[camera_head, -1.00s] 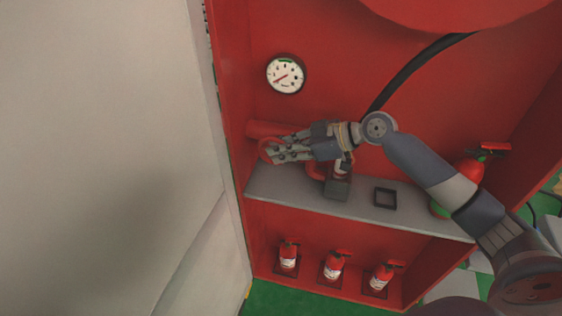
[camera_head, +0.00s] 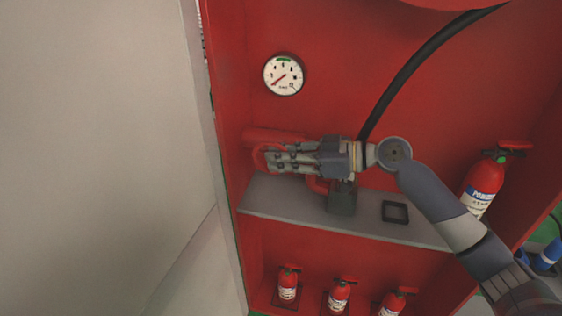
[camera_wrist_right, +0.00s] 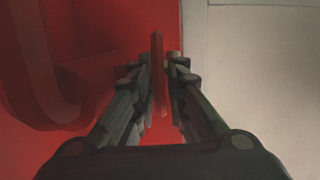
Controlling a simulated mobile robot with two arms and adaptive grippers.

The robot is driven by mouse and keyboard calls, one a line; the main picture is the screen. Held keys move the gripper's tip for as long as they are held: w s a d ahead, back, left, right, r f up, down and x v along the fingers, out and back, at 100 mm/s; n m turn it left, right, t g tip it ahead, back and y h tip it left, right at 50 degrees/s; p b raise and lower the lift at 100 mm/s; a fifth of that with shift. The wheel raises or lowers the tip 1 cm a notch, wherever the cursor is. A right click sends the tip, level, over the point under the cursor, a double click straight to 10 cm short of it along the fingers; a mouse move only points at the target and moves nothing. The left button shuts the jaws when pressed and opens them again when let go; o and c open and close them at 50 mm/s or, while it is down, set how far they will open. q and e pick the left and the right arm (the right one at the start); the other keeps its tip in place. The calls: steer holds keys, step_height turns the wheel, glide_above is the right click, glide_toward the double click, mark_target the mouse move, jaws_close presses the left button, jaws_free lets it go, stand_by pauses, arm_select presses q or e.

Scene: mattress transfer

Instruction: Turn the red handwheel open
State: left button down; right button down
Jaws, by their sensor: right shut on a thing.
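The red handwheel (camera_head: 259,157) is at the left end of a red pipe (camera_head: 275,135) inside the red cabinet, just above the grey shelf. My right gripper (camera_head: 268,158) reaches in from the right and is shut on the handwheel's rim. In the right wrist view the handwheel (camera_wrist_right: 158,70) shows edge-on as a thin red strip between the fingertips of the right gripper (camera_wrist_right: 160,75). The fingers hide part of the wheel in the head view. My left gripper is not in view.
A round gauge (camera_head: 283,74) is on the back wall above. A black hose (camera_head: 415,65) runs down behind my arm. A fire extinguisher (camera_head: 482,187) stands right on the grey shelf (camera_head: 290,205), near an empty square holder (camera_head: 395,212). Several small extinguishers stand below. A pale panel (camera_head: 100,120) fills the left.

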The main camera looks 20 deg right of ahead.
steer(key=c, duration=1.6)
jaws_free()
steer(key=v, duration=1.2)
steer(key=shift+r, duration=0.1)
